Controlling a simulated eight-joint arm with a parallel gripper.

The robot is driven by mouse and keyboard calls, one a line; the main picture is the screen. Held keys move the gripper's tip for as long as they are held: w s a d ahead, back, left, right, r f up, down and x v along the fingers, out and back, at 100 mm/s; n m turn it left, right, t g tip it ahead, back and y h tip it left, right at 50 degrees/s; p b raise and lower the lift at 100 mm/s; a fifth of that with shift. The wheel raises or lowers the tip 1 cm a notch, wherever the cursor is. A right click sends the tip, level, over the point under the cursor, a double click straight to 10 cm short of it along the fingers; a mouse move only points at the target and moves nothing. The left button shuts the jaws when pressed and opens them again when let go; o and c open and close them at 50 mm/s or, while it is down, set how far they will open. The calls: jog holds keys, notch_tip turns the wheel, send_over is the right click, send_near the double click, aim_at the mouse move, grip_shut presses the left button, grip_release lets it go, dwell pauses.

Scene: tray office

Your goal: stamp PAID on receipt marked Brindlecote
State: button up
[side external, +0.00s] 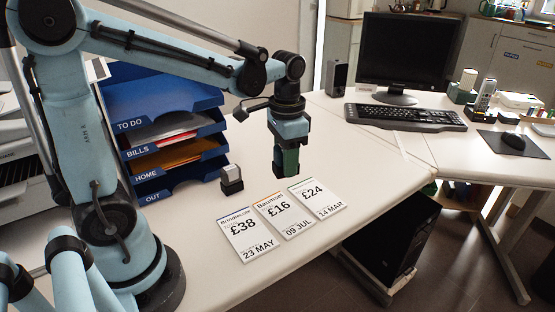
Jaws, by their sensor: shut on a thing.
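Three white receipts lie side by side on the white desk. The left one, marked Brindlecote (247,235), reads £38 and 23 MAY. The middle receipt (285,215) has an orange band and reads £16 and 09 JUL. The right receipt (316,199) has a green band and reads £24 and 14 MAR. My gripper (288,150) points down above and behind the middle and right receipts. It is shut on a dark green block, seemingly a stamp (286,163), held upright above the desk. A black stamp (231,180) stands on the desk left of it. No PAID lettering is readable.
A blue letter tray stack (168,170), labelled TO DO, BILLS, HOME and OUT, stands behind left. A keyboard (405,117), monitor (410,55), speaker (338,75) and mouse (514,140) are at the back right. The desk right of the receipts is clear up to its front edge.

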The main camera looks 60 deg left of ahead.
aim_at(251, 237)
jog(key=s+d+f+m, duration=0.3)
jog(key=s+m, duration=0.4)
jog(key=s, duration=0.4)
jog(key=shift+s+d+f, duration=0.1)
jog(key=shift+d+f, duration=0.05)
jog(key=shift+f, duration=1.4)
jog(key=shift+s+d+f, duration=0.1)
jog(key=shift+f, duration=1.45)
jog(key=shift+f, duration=0.55)
notch_tip(251, 237, up, 7)
jog(key=shift+w, duration=0.15)
dwell(0.8)
